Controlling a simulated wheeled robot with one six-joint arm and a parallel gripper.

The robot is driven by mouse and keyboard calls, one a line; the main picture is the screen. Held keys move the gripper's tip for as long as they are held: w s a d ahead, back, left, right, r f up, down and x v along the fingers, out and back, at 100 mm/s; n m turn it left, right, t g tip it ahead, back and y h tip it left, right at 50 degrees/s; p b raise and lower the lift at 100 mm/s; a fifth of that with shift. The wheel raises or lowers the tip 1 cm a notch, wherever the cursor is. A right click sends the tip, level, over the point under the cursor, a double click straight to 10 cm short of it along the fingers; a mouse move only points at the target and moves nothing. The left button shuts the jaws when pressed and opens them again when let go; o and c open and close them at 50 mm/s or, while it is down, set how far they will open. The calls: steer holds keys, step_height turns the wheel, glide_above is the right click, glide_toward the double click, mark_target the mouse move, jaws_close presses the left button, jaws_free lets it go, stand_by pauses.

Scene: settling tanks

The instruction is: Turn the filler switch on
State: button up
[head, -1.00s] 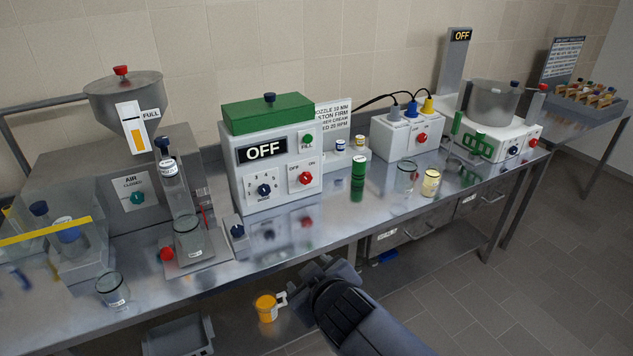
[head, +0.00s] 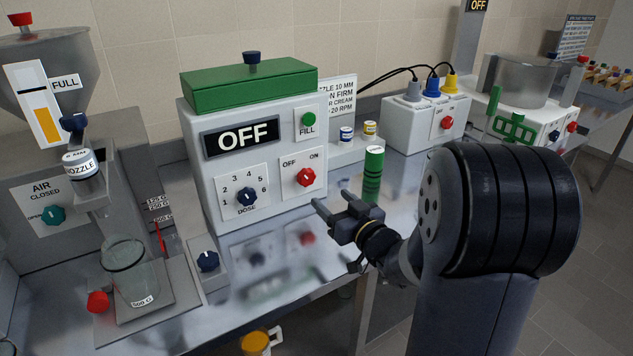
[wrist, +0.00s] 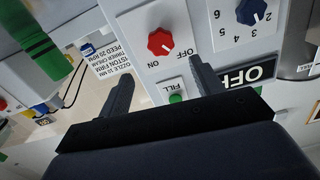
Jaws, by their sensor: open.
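The filler is a white box (head: 288,150) with a green lid, and its black display reads OFF (head: 241,137). Its red switch knob (head: 306,177) sits at the lower right of the front panel, between OFF and ON labels. The knob also shows in the wrist view (wrist: 161,42), upside down, ahead of my fingers. My gripper (head: 334,215) is open and empty, in front of the filler, lower and to the right of the knob. It does not touch the knob. In the wrist view the two fingers (wrist: 158,92) stand apart.
A blue dose knob (head: 247,198) and a green fill button (head: 308,119) share the panel. A green cylinder (head: 373,174) stands close behind my gripper. A glass beaker (head: 131,268) stands under the nozzle at left. The bench in front of the filler is clear.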

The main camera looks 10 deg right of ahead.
mark_target(309, 178)
steer(key=p+x, duration=0.1)
steer(key=x, duration=0.9)
steer(key=shift+w+a, duration=0.15)
steer(key=c, duration=1)
